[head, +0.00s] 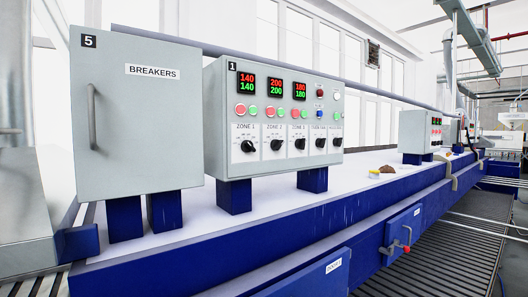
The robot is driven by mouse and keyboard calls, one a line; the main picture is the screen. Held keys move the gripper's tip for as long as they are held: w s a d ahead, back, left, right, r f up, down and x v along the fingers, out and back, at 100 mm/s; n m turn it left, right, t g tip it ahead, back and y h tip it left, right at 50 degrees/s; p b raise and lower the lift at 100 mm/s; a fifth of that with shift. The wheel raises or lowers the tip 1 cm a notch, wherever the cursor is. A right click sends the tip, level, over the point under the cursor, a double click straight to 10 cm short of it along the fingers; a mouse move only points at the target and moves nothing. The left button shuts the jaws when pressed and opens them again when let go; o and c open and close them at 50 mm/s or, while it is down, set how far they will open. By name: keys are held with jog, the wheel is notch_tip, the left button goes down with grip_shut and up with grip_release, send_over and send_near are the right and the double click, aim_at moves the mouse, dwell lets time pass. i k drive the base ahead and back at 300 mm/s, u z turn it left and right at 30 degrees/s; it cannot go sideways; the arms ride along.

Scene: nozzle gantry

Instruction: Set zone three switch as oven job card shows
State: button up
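A grey control panel (272,119) marked 1 stands on blue feet in the middle of the head view. The zone 3 switch (299,144) is a black rotary knob on a white plate, third from the left in its bottom row. The direction of its pointer is too small to tell. Above it, the zone 3 display (299,89) reads 180 in red over 180 in green. I cannot make out an oven job card. My gripper is not in view.
A closed breakers cabinet (140,120) marked 5, with a vertical handle, stands left of the panel. Other knobs flank the zone 3 switch. A second panel (418,132) stands farther right. The blue-sided oven body (230,258) runs along the front, with a handled door (402,232).

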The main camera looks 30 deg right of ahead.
aim_at(299, 144)
jog(key=z, duration=0.1)
jog(key=k, duration=1)
jog(key=u, duration=1.5)
jog(key=i, duration=0.95)
jog(key=u, duration=0.95)
jog(key=k, duration=1.7)
jog(key=z, duration=2.25)
jog(key=i, duration=0.65)
